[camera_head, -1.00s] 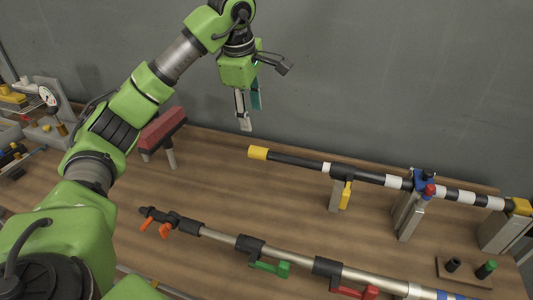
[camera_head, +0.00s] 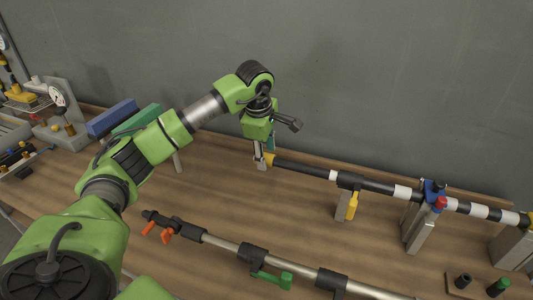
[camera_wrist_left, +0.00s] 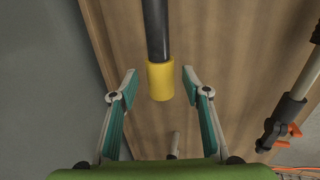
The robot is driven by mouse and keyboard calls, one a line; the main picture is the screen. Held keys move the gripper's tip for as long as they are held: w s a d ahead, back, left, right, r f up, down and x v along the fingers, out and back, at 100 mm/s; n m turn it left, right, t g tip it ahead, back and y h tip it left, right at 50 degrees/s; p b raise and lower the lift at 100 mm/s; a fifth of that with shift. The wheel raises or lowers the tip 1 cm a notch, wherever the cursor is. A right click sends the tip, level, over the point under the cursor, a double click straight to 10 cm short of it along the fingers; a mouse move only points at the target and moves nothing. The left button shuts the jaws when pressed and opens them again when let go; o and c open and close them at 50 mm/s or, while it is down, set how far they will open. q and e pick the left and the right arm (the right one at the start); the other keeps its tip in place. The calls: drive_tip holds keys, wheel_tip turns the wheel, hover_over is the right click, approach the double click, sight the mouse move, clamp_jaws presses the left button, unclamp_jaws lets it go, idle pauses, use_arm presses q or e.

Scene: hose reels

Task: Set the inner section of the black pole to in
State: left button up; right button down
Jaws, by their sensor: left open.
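The black pole (camera_head: 310,171) runs along the back of the table, with a yellow cap on its left end and white bands toward the right. Its yellow cap (camera_wrist_left: 160,80) and dark shaft (camera_wrist_left: 157,30) show in the left wrist view. My left gripper (camera_head: 264,160) is at this capped end. In the left wrist view my left gripper (camera_wrist_left: 159,75) is open, with one finger on each side of the cap and a gap on both sides. A clamp with a yellow lever (camera_head: 352,205) sits on the pole. My right gripper is out of view.
A silver pole (camera_head: 222,243) with orange and green levers lies in front, roughly parallel. A metal stand (camera_head: 418,232) with blue and red knobs supports the black pole. Blue (camera_head: 112,117) and green (camera_head: 137,118) blocks stand at the left. A grey wall is behind.

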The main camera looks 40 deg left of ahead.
sight(295, 163)
use_arm(q)
drive_tip(key=shift+x, duration=0.8)
clamp_jaws()
drive_tip(key=d, duration=0.2)
drive_tip(key=w+d, duration=0.1)
drive_tip(key=d, duration=0.2)
drive_tip(key=w+d, duration=0.1)
drive_tip(key=d, duration=0.2)
drive_tip(key=shift+d, duration=0.2)
unclamp_jaws()
